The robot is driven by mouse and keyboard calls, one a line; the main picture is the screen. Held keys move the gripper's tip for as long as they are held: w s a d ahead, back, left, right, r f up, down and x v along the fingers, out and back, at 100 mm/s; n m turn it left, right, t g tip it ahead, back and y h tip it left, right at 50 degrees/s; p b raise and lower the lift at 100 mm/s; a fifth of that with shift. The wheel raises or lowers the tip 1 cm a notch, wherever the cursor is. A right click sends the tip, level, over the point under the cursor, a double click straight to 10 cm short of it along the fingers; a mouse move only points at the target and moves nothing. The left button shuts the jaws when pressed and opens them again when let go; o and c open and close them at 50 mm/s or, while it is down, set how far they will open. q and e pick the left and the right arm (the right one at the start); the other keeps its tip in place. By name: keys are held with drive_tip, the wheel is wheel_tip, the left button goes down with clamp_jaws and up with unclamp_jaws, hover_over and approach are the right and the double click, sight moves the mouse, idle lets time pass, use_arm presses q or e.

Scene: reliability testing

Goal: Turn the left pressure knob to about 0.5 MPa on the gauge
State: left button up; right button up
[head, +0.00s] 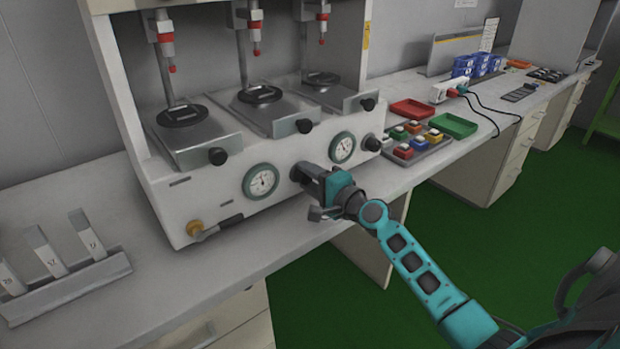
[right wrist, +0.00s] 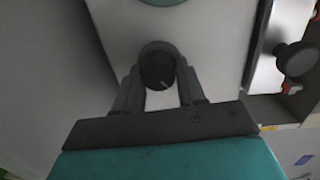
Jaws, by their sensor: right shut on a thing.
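The gauge's reading is too small to tell. My right gripper (head: 303,174) is at this knob and mostly hides it in the head view. In the right wrist view its two fingers (right wrist: 158,84) are on either side of the knob, shut on it. My left gripper is not in view.
A second gauge (head: 342,147) and a right knob (head: 373,143) are farther right on the machine. Black-knobbed plates (head: 195,145) jut above the panel. A brass fitting (head: 195,228) is at lower left. A tray of coloured blocks (head: 418,143) stands right; a rack (head: 70,290) stands left.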

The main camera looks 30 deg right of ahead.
idle(0.5)
drive_tip(key=o, duration=1.1)
drive_tip(key=shift+c, duration=0.2)
drive_tip(key=s+d, duration=0.1)
drive_tip(key=s, duration=1.1)
drive_tip(key=shift+s+d+r+b, duration=0.3)
drive_tip(key=shift+s+r+b, duration=0.05)
drive_tip(key=shift+s, duration=0.05)
